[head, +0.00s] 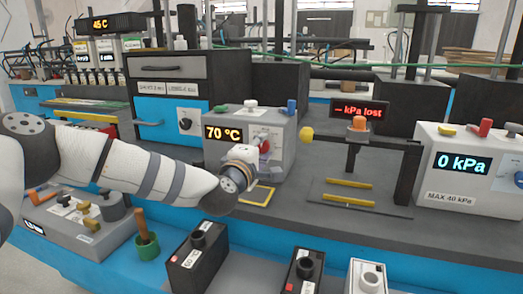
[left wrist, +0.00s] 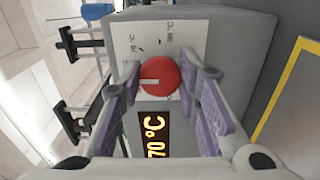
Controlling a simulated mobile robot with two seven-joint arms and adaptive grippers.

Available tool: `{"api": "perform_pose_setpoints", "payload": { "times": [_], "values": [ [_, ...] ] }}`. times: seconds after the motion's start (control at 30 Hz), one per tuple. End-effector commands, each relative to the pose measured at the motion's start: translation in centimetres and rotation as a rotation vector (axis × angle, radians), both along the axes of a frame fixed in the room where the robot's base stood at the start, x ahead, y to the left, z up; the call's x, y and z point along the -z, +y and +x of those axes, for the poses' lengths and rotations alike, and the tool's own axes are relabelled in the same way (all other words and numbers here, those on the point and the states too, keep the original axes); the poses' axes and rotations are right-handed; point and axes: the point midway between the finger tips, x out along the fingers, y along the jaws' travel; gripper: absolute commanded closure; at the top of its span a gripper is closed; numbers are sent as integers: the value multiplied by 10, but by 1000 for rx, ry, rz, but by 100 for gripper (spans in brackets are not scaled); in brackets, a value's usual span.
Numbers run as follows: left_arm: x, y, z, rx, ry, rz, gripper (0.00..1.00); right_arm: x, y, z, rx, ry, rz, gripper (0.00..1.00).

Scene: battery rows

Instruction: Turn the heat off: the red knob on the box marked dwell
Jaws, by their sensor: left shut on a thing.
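The grey box (head: 291,140) has a lit display (head: 224,131) reading 70 °C and a red knob (head: 262,143) on its front. I cannot read the word dwell on it. My left gripper (head: 255,153) reaches the box front from the left and partly covers the knob. In the left wrist view the round red knob (left wrist: 159,75) sits between the two fingers of my left gripper (left wrist: 166,78), which is shut on it. A pale pointer line shows on the knob's face. The display is there too (left wrist: 155,135), turned sideways. My right gripper is in neither view.
A yellow knob (head: 306,134) sticks out at the box's right side. A press with a red "kPa lost" display (head: 360,110) and a 0 kPa box (head: 470,165) stand further right. Black batteries (head: 196,258) stand in front. A blue-fronted drawer unit (head: 170,95) stands behind my arm.

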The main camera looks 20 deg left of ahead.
Motion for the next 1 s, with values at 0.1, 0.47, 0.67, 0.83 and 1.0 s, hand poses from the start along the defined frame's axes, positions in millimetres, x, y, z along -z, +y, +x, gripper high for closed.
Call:
{"api": "perform_pose_setpoints", "payload": {
  "times": [0.1,0.47,0.67,0.83,1.0],
  "values": [
    [5,0,0,1,10,-109,98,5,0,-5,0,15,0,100],
    [5,-1,0,2,22,-450,98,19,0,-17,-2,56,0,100],
    [5,-1,0,1,28,-639,98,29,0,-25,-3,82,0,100],
    [5,-1,0,1,35,-801,98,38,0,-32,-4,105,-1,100],
    [5,0,0,1,39,-962,98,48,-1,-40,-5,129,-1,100]
  ]
}}
